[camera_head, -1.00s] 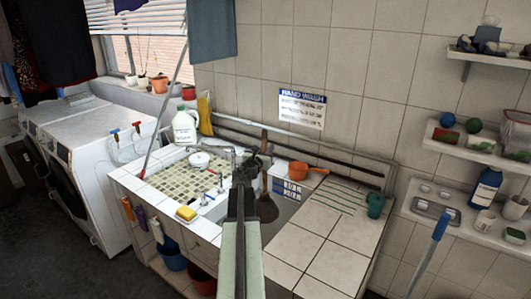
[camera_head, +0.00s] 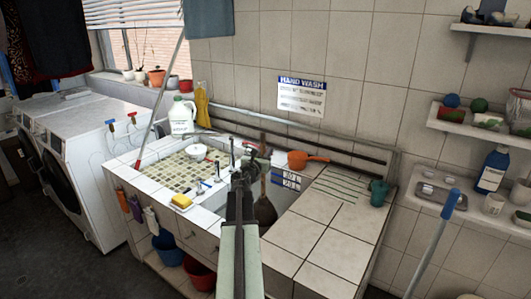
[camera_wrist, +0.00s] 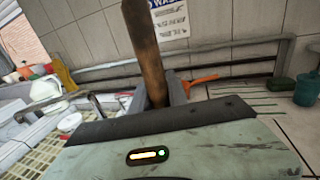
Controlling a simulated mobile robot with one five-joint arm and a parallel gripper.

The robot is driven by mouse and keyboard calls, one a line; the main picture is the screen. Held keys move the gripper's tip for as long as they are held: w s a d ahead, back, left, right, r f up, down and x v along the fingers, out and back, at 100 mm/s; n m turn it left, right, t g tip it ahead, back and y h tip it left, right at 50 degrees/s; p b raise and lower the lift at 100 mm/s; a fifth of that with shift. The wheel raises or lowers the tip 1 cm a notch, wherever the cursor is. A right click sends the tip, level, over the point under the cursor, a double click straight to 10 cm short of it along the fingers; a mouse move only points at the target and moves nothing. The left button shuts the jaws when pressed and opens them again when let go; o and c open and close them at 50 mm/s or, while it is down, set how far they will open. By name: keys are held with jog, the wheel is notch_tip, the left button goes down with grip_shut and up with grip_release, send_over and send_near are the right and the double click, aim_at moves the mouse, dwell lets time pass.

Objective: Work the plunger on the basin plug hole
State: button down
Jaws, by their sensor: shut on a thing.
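The plunger's wooden handle (camera_wrist: 143,50) stands close to upright between my gripper's jaws in the wrist view. My gripper (camera_head: 250,160) is shut on this handle above the right-hand basin (camera_head: 290,215). The plunger's brown cup (camera_head: 265,211) shows below it, inside the basin. My arm hides part of the basin and the cup's left side. The plug hole is hidden, so I cannot tell whether the cup touches it.
A tap (camera_head: 231,150) stands left of my gripper, beside the tiled left basin (camera_head: 150,176). An orange dipper (camera_head: 297,160) lies behind the right basin. A yellow sponge (camera_head: 180,200) lies on the front edge.

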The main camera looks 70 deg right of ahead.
notch_tip(320, 180, down, 17)
jog(key=b, duration=1.5)
jog(key=shift+r+b, duration=0.1)
jog(key=shift+b, duration=0.3)
jog(key=shift+f+b, duration=0.4)
jog(key=shift+r, duration=0.1)
jog(key=shift+r+p, duration=0.7)
jog(key=shift+p, duration=0.1)
jog(key=shift+f, duration=0.2)
